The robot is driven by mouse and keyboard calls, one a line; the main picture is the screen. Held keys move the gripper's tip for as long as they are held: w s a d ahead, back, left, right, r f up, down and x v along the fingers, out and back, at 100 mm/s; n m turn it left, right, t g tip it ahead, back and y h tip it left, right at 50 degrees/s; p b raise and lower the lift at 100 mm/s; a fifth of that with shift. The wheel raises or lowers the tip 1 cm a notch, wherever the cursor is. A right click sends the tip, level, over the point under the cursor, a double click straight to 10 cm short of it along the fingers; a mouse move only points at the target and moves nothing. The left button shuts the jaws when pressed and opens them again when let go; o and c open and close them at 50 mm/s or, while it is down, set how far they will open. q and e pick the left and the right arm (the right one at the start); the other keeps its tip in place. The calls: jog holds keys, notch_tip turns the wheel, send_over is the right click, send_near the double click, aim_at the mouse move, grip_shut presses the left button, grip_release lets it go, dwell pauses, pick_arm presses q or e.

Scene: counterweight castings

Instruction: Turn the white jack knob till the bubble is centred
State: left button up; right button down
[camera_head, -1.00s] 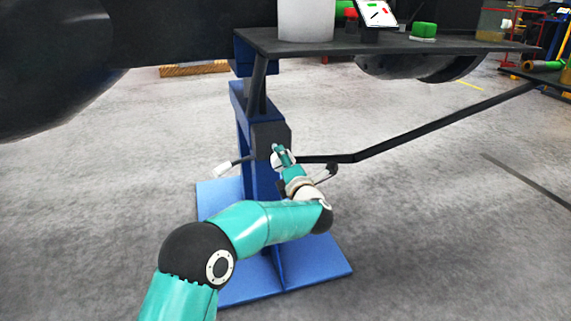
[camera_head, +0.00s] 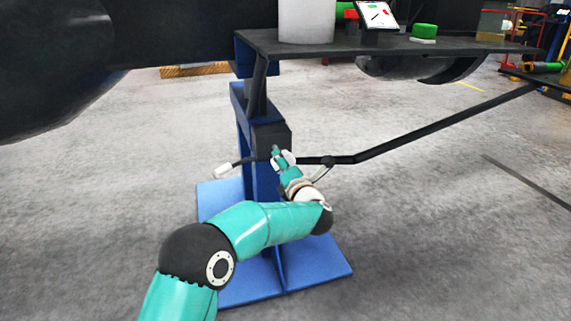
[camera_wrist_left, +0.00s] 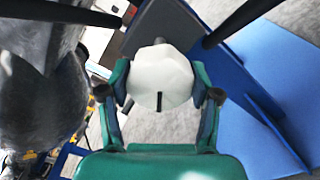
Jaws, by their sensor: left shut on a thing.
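My left gripper (camera_head: 279,154) is at the dark box (camera_head: 272,138) on the blue jack stand. In the left wrist view the faceted white jack knob (camera_wrist_left: 160,76) sits between the two fingers of that gripper (camera_wrist_left: 160,92), and they are shut on it. A dark mark shows on the knob's face. In the head view the knob is mostly hidden by the gripper and cannot be told apart clearly. My right gripper is not in view.
The blue stand's base plate (camera_head: 318,262) lies on the concrete floor. A black bar with a white-tipped end (camera_head: 223,171) and a long black bar (camera_head: 440,120) flank the gripper. The dark shelf (camera_head: 460,44) holds a white cylinder (camera_head: 306,20) and a green block (camera_head: 424,31).

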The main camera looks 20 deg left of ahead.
pick_arm(q)
jog(key=o, duration=1.1)
jog(key=shift+a+f, duration=0.15)
jog(key=shift+f, duration=0.2)
jog(key=shift+o, duration=0.2)
jog(key=shift+r, duration=0.15)
jog(key=v, duration=1.2)
jog(key=shift+w, duration=0.1)
